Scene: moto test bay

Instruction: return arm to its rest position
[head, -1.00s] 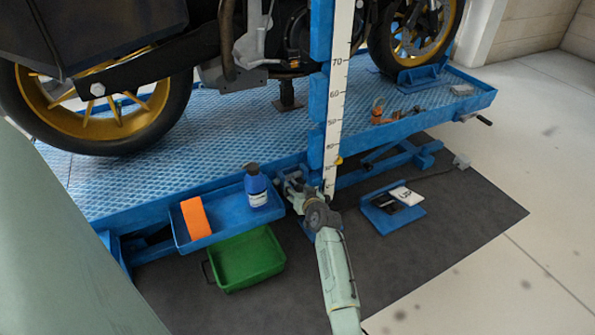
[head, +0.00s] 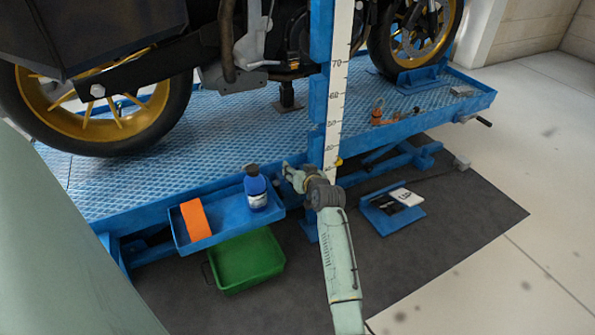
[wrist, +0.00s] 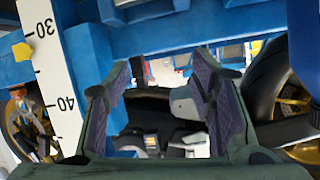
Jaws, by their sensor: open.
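My gripper (head: 293,176) is at the end of my pale green arm in the head view, close to the blue lift post and its white measuring scale (head: 336,110). In the wrist view my gripper (wrist: 165,100) has its two fingers spread apart with nothing between them. The scale (wrist: 60,80) stands at the left of that view, and blue lift parts fill the area beyond the fingers. A blue bottle (head: 257,190) stands in the blue side tray (head: 228,217), just left of my gripper in the head view.
An orange block (head: 195,219) lies in the side tray. A green bin (head: 246,262) sits on the dark mat below. A blue pedal unit (head: 390,212) lies on the mat at right. The motorcycle (head: 110,110) stands on the blue lift platform (head: 220,130). Pale floor at right is clear.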

